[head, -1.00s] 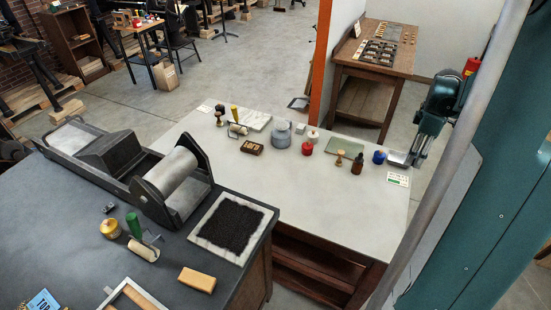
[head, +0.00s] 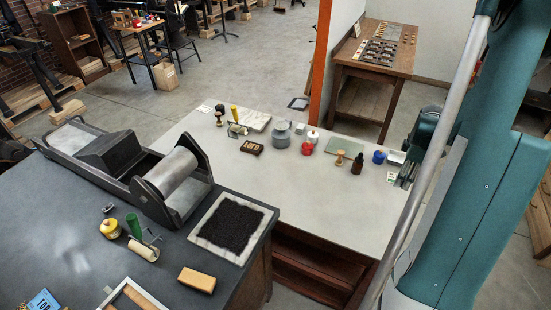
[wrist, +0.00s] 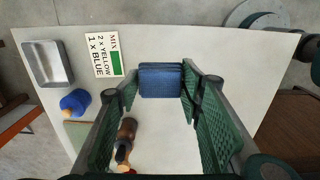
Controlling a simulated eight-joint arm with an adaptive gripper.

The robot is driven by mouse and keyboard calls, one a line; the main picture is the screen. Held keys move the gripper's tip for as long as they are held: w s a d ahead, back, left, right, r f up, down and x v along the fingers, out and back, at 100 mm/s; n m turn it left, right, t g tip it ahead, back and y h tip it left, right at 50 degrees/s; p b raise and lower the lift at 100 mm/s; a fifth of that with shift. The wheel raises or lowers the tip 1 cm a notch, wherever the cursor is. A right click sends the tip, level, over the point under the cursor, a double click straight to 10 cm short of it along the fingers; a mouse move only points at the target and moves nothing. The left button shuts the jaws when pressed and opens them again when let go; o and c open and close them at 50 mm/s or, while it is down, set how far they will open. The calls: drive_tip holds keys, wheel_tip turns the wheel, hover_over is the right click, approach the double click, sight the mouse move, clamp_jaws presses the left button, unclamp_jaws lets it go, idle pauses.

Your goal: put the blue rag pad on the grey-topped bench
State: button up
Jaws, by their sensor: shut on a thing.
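The blue rag pad (wrist: 160,80) shows in the wrist view between the fingertips of my gripper (wrist: 161,92), which is shut on it. The pad is above the pale bench top (wrist: 215,50); the gap below it cannot be told. In the head view my gripper (head: 407,174) is over the right end of the pale-topped bench (head: 330,205), partly behind my arm, and the pad cannot be made out. A dark grey-topped bench (head: 75,235) stands at the left, against the pale one.
Near the gripper stand a metal tray (wrist: 46,63), a card (wrist: 105,55), a blue jar (wrist: 75,102) and a brown bottle (wrist: 127,130). The dark bench carries a roller press (head: 178,185), an inked slab (head: 232,223) and a wooden block (head: 197,280). The pale bench's front middle is clear.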

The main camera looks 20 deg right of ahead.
drive_tip(key=shift+f, duration=0.1)
idle(0.3)
hover_over(393, 198)
drive_tip(key=shift+w+d+f, duration=0.1)
drive_tip(key=shift+f, duration=2.9)
drive_tip(key=shift+f+b, duration=0.3)
drive_tip(key=shift+f, duration=1.6)
drive_tip(key=shift+f, duration=0.2)
drive_tip(key=o, duration=0.8)
drive_tip(key=shift+o, duration=0.2)
drive_tip(key=shift+r, duration=0.3)
drive_tip(key=shift+r+p, duration=0.4)
drive_tip(key=shift+r, duration=5.55)
